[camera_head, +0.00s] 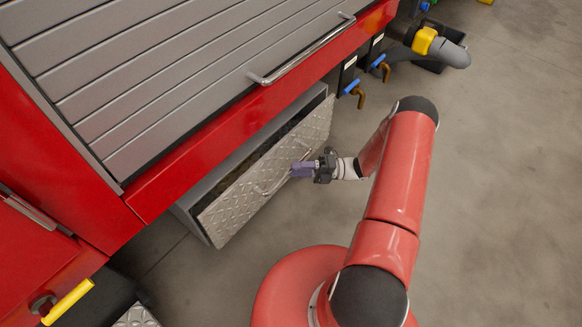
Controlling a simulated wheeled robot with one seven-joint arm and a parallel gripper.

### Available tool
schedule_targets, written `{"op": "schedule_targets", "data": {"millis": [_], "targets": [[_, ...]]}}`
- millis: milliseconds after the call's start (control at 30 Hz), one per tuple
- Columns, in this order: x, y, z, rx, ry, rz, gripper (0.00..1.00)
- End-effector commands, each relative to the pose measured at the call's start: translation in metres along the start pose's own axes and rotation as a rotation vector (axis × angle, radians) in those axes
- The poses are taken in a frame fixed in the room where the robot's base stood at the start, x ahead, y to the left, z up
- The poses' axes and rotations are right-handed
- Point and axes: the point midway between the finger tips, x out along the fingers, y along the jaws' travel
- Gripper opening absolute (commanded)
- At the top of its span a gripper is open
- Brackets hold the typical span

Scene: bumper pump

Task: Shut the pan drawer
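The pan drawer (250,190) is a metal box with a diamond-plate front, low under the red truck body. It stands partly open, with a dark gap visible behind its front's upper edge. A thin bar handle (268,192) runs along the front. My gripper (296,170) is at the handle's middle-right part, its purple-grey fingers pointing left toward the drawer front. The fingers overlap the handle in the picture. I cannot tell whether they touch or grip it, or whether they are open or shut.
Above the drawer is a grey roller shutter (160,75) with a long bar handle (305,50). Blue-handled valves (352,87) and a yellow-collared grey pipe (440,46) stick out at the upper right. A yellow handle (68,302) is at the lower left. The concrete floor at right is clear.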

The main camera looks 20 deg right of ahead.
Motion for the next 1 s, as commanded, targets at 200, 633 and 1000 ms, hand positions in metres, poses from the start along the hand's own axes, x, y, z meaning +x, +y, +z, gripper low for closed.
{"op": "schedule_targets", "data": {"millis": [200, 633, 1000], "targets": [[0.022, 0.000, 0.000, 0.000, 0.000, -0.001, 0.36], [0.024, 0.000, 0.000, -0.001, 0.000, -0.001, 0.19], [0.024, 0.000, 0.000, -0.001, 0.000, -0.002, 0.00]]}}
